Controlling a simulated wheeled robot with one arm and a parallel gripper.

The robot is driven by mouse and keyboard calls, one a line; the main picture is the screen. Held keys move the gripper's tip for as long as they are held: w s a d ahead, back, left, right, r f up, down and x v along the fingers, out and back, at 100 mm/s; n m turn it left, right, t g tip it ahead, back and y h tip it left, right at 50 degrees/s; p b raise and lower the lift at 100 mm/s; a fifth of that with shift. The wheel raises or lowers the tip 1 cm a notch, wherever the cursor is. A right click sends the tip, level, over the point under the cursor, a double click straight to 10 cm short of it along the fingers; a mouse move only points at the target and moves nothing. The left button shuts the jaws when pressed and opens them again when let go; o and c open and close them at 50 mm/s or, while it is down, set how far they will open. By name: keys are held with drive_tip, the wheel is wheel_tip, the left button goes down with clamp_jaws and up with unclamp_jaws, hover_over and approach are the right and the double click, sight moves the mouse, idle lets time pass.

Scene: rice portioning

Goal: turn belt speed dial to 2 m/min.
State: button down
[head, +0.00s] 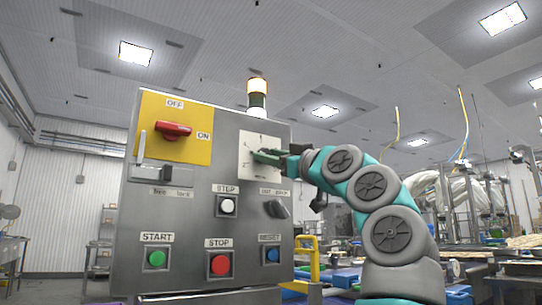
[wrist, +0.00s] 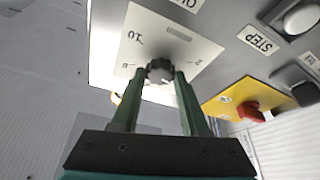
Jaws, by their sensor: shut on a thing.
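The belt speed dial is a dark ribbed knob (wrist: 160,72) on a pale scale plate (wrist: 145,38) in the wrist view. The numbers 10, 8 and 2 show upside down around it. My gripper (wrist: 161,82) is shut on the knob, one green finger on each side. In the head view my gripper (head: 268,156) reaches the white plate (head: 252,143) at the panel's upper right and hides the knob. The knob's pointer is too unclear to read a setting.
The steel control panel (head: 130,215) also carries a red OFF/ON switch (head: 174,129), a white STEP button (head: 227,206), a black selector (head: 276,209), and green START (head: 156,259), red STOP (head: 220,265) and blue (head: 271,255) buttons. A yellow bracket (head: 314,262) stands right of the panel.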

drive_tip(key=shift+r+n+g+y+p, duration=0.15)
drive_tip(key=shift+n+g+y+p, duration=0.25)
drive_tip(key=shift+n+p, duration=0.7)
drive_tip(key=shift+w+d+r+n+g+p, duration=0.1)
drive_tip(key=shift+n+g+p, duration=0.1)
drive_tip(key=shift+n+p, duration=0.3)
drive_tip(key=shift+w+d+r+n+g+p, duration=0.1)
drive_tip(key=shift+n+g+p, duration=0.15)
drive_tip(key=shift+n, duration=0.45)
drive_tip(key=shift+n+g+p, duration=0.65)
drive_tip(key=shift+n+p, duration=0.15)
drive_tip(key=shift+n, duration=0.4)
drive_tip(key=shift+s+f+n+g+y, duration=0.15)
drive_tip(key=shift+n+g, duration=0.15)
drive_tip(key=shift+n, duration=0.4)
drive_tip(key=shift+n+g+y, duration=0.15)
drive_tip(key=shift+n+g, duration=0.15)
drive_tip(key=shift+n, duration=0.4)
drive_tip(key=shift+n+g+p, duration=0.3)
drive_tip(key=shift+n+g, duration=0.1)
drive_tip(key=shift+n, duration=0.5)
drive_tip(key=shift+c, duration=2)
unclamp_jaws()
drive_tip(key=shift+f, duration=0.1)
